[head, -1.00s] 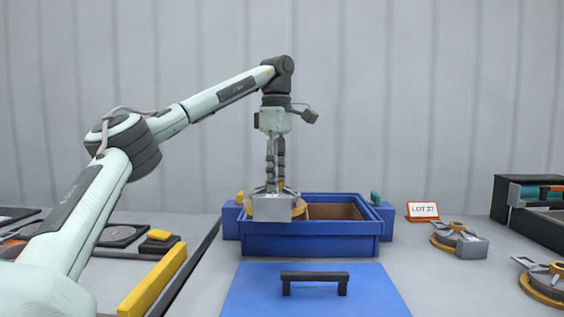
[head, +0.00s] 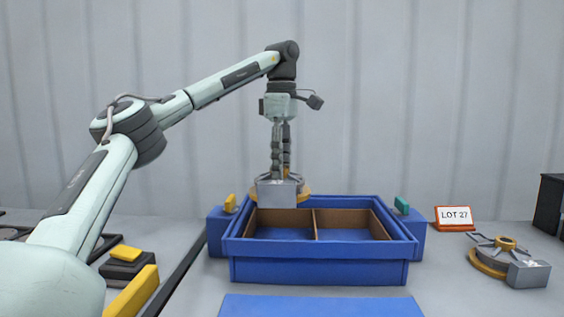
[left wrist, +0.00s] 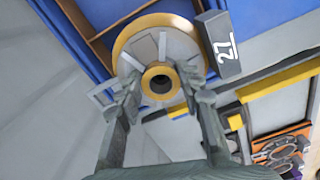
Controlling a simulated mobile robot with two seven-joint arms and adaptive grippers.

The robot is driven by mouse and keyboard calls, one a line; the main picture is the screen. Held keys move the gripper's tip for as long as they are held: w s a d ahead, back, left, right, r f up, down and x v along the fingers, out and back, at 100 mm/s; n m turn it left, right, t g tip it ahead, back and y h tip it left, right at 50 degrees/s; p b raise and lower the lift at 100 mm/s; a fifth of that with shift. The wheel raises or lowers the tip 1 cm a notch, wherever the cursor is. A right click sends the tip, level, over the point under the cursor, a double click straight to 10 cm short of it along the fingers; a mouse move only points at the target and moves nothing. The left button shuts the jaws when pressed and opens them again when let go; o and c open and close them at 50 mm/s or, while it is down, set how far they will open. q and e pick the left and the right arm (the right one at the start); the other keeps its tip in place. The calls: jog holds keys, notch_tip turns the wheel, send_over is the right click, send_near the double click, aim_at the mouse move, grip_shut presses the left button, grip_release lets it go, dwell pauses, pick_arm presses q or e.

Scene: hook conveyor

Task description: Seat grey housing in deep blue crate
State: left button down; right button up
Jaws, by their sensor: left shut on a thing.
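The grey housing (head: 277,193) has a box-shaped block on its near side and a tan ring around its round body. My left gripper (head: 280,176) is shut on the housing from above and holds it over the back left part of the deep blue crate (head: 318,272). In the left wrist view the fingers (left wrist: 165,95) reach both sides of the housing's hub (left wrist: 161,84), and the block carries the number 27. The crate is open, with a brown divider making two compartments, both empty where visible. The housing hides part of the crate's back rim. My right gripper is out of view.
A similar housing (head: 502,262) lies on the table to the right, near an orange-framed LOT 27 sign (head: 453,218). A blue panel (head: 320,306) lies in front of the crate. A yellow bar (head: 133,293) and dark rail stand left. Yellow and teal tabs flank the crate.

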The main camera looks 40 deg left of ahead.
pick_arm(q)
jog(key=shift+s+f, duration=0.1)
jog(key=shift+f, duration=2.05)
jog(key=shift+f, duration=0.25)
jog(key=shift+f, duration=0.1)
jog(key=shift+f+b, duration=1.4)
jog(key=shift+f, duration=2.95)
dwell(0.4)
jog(key=c, duration=0.9)
grip_release()
